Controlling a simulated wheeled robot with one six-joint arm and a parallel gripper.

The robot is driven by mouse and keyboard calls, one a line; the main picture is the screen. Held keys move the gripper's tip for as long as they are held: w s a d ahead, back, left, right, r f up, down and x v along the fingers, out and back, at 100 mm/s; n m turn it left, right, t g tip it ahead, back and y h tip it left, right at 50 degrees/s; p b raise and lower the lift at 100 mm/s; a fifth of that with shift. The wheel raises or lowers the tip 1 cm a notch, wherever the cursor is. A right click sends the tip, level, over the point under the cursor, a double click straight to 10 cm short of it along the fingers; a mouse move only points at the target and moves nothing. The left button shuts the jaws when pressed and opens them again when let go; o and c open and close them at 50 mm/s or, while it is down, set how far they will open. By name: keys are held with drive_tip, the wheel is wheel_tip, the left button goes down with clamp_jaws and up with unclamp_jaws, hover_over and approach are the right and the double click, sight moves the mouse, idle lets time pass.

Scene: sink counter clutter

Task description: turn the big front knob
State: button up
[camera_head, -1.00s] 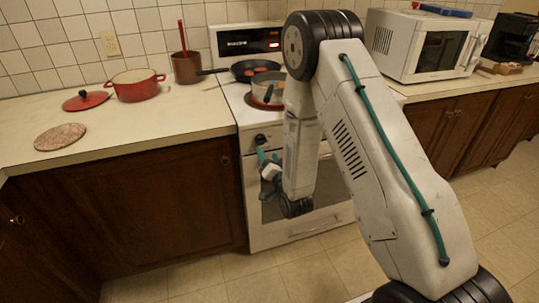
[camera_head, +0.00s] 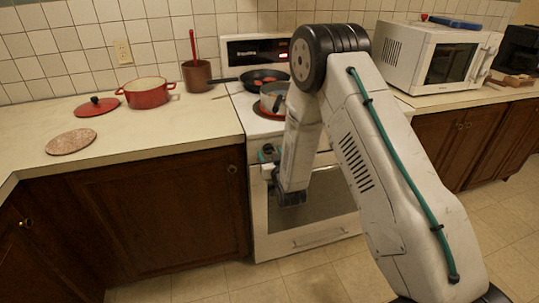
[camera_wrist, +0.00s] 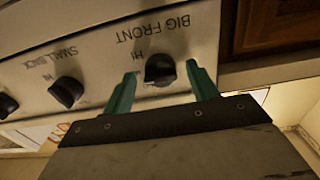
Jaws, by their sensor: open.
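The big front knob (camera_wrist: 160,69) is black with a pale pointer mark, on the stove's white front panel. Its label reads BIG FRONT, upside down in the wrist view. My gripper (camera_wrist: 161,70) is open, with one green finger on each side of the knob. Gaps show between the fingers and the knob, and I see no contact. In the head view, my gripper (camera_head: 267,154) is at the upper left of the stove front (camera_head: 262,205) and hides the knob.
The small back knob (camera_wrist: 66,92) and another black knob (camera_wrist: 7,105) are to the left in the wrist view. A brown cabinet (camera_wrist: 262,30) adjoins the panel on the right. A pot (camera_head: 273,98) and a black pan (camera_head: 263,78) stand on the stovetop.

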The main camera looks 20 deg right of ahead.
drive_tip(key=shift+w, duration=0.25)
drive_tip(key=shift+c, duration=0.2)
drive_tip(key=c, duration=0.9)
drive_tip(key=shift+m, duration=0.5)
drive_tip(key=shift+c, duration=0.2)
drive_tip(key=o, duration=1)
